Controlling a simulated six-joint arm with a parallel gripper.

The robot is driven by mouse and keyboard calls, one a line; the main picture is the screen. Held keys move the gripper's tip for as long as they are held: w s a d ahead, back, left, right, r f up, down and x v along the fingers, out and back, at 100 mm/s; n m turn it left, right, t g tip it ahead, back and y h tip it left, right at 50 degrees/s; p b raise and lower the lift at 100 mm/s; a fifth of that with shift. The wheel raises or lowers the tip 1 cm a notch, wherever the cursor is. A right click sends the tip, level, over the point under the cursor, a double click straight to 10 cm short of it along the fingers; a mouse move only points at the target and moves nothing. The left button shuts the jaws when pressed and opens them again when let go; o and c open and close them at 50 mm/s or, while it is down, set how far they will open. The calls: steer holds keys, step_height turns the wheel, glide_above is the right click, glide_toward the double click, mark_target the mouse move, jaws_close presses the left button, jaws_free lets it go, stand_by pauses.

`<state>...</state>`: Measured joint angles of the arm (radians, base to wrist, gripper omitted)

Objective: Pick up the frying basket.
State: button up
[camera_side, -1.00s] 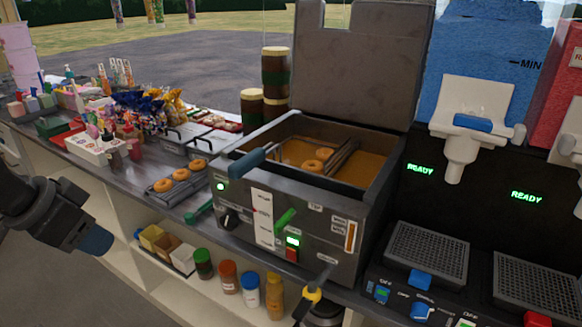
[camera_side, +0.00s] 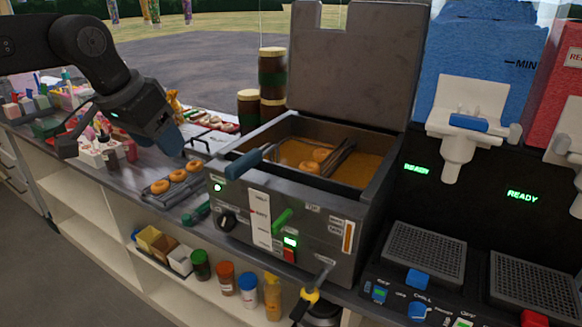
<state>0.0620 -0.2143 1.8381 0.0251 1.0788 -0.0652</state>
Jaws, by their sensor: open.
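The fryer (camera_side: 335,232) stands in the middle of the counter with its lid up. A blue-grey handle (camera_side: 247,163) sticks out over the fryer's front left rim; it looks like the frying basket's handle. Brown oil (camera_side: 372,160) fills the well, with doughnuts (camera_side: 312,166) and dark bars (camera_side: 338,155) in it; the basket's body is not clearly visible. My gripper (camera_side: 172,138) is open and empty, above the counter left of the fryer and apart from the handle. Its fingers are partly hidden by its own body.
A rack with doughnuts (camera_side: 178,176) lies left of the fryer, beside a green-handled tool (camera_side: 196,213). Dark jars (camera_side: 272,75) stand behind. Sweets and bottles crowd the left counter. Drink machines with a blue tank (camera_side: 478,50) stand at the right. Jars (camera_side: 225,278) fill the shelf below.

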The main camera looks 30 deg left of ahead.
glide_toward(256, 150)
steer(key=x, duration=1.1)
steer(key=shift+f, duration=0.2)
jaws_close()
steer(key=shift+r, duration=0.2)
